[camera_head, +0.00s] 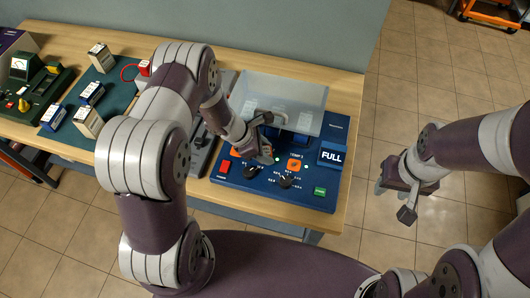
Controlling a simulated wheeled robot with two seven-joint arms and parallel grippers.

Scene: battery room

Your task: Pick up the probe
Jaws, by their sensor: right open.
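I cannot clearly make out a probe. A dark green tester (36,88) with a gauge stands at the left end of the table. A thin red cable (122,72) lies on the green mat by a small red-and-white block (145,68), partly hidden by my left arm. My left gripper (264,138) is over the blue charger (317,188), close to its clear cover (295,95); whether its jaws are open or touch anything is unclear. My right gripper (394,202) is open and empty, over the floor right of the table.
Several small batteries, such as a white one (101,57) and a blue one (53,118), stand on or near the green mat (73,133). A grey device (202,150) sits left of the charger, partly covered by my arm. An orange cart (490,14) stands far right. The floor between is clear.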

